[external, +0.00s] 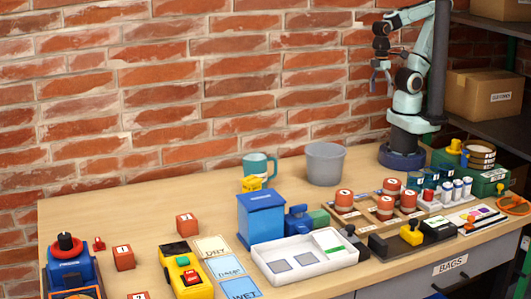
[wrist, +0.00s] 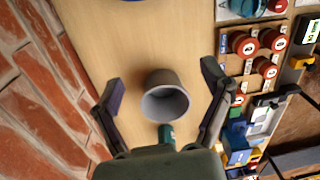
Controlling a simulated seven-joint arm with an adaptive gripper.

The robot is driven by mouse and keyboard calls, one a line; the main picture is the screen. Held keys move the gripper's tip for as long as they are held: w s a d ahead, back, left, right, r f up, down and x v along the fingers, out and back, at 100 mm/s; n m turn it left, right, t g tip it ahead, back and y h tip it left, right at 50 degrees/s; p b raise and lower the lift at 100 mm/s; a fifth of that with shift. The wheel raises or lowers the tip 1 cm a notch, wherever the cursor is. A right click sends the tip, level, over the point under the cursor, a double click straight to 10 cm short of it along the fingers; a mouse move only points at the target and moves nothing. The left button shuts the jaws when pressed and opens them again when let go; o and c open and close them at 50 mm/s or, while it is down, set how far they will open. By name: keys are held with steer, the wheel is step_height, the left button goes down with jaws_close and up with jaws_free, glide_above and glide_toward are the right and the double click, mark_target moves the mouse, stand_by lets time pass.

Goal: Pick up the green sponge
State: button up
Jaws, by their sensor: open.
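A green block that looks like the sponge (external: 319,217) lies on the table in the external view, just right of a small blue device (external: 298,220). A small green patch (wrist: 238,99) at the right of the wrist view appears to be the same block. My gripper (external: 381,78) is raised at the back right, well above the table and far from the block. In the wrist view my gripper (wrist: 160,82) has its two fingers spread wide, with nothing held between them.
A grey bucket (external: 325,163) stands between my arm and the green block; it is below my gripper in the wrist view (wrist: 166,96). A teal mug (external: 260,165), blue bin (external: 261,214), white tray (external: 303,256) and red-topped rolls (external: 344,199) crowd around. A brick wall (external: 200,80) runs behind.

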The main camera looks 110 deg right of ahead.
steer(key=w+d+r+m+t, duration=0.1)
steer(key=w+r+m+t, duration=0.15)
steer(key=w, duration=0.45)
steer(key=w+r+m+t, duration=0.1)
steer(key=w+r+t, duration=0.25)
steer(key=w, duration=0.35)
steer(key=w+a+f+t, duration=0.1)
steer(key=w+a, duration=0.3)
steer(key=w, duration=0.5)
steer(key=w+a+f+t, duration=0.1)
steer(key=w+a, duration=0.3)
steer(key=w, duration=0.5)
steer(key=n+g, duration=0.3)
glide_above(321, 211)
steer(key=s, duration=0.2)
steer(key=shift+m+h, duration=0.25)
steer(key=shift+h, duration=0.15)
step_height(321, 211, down, 22)
steer(key=shift+d+f, duration=0.1)
steer(key=shift+d, duration=0.05)
steer(key=shift+a+f, duration=0.25)
steer(key=x, duration=0.5)
steer(key=shift+w+f, duration=0.1)
steer(key=shift+f, duration=0.3)
steer(key=c, duration=1)
